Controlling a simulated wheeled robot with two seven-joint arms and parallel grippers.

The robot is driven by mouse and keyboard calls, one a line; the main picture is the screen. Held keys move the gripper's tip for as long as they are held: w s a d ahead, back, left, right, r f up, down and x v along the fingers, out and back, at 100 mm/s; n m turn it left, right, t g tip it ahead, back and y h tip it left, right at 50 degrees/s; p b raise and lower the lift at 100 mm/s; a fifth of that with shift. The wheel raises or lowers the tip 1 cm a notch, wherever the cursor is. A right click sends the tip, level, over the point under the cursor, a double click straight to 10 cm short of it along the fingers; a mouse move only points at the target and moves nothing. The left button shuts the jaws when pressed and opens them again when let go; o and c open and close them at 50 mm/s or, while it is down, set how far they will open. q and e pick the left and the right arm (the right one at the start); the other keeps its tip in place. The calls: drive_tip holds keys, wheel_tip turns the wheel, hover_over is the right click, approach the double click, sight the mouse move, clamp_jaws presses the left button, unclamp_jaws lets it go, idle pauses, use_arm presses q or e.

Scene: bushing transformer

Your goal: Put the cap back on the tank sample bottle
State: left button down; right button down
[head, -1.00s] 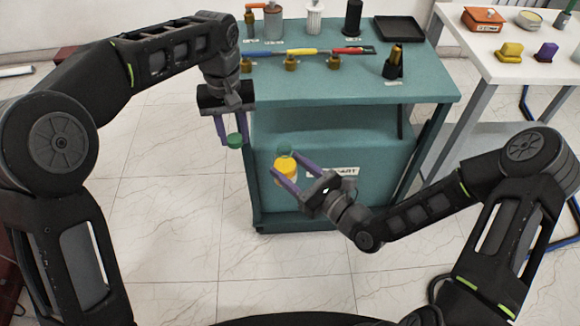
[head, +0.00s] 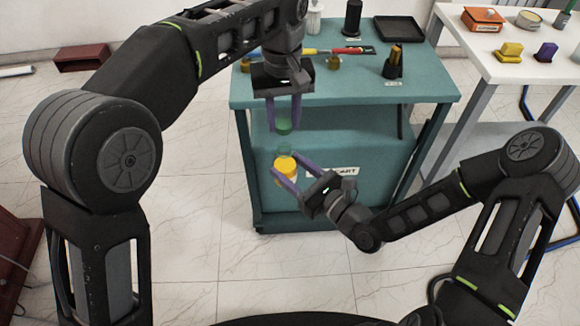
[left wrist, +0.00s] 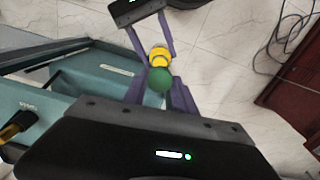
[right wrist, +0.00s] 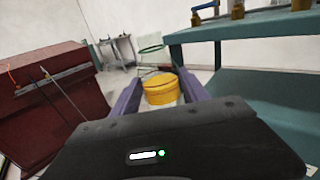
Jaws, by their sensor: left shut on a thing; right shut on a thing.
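The green cap (head: 284,127) is held between the fingertips of my left gripper (head: 284,124), which points down. In the head view the cap is just above the bottle top, with a small gap. In the left wrist view the cap (left wrist: 159,79) overlaps part of the yellow bottle (left wrist: 159,54). In the right wrist view the yellow bottle part (right wrist: 160,90) is between the fingers; the cap does not show.
The teal cart (head: 330,93) stands behind the grippers, with tools, brass fittings and a black tray (head: 399,29) on top. A white table (head: 505,60) with several small items is at the right. The floor in front is clear.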

sight(284, 147)
use_arm(q)
drive_tip(key=shift+f, duration=1.9)
drive_tip(key=shift+f, duration=0.85)
drive_tip(key=shift+f, duration=0.6)
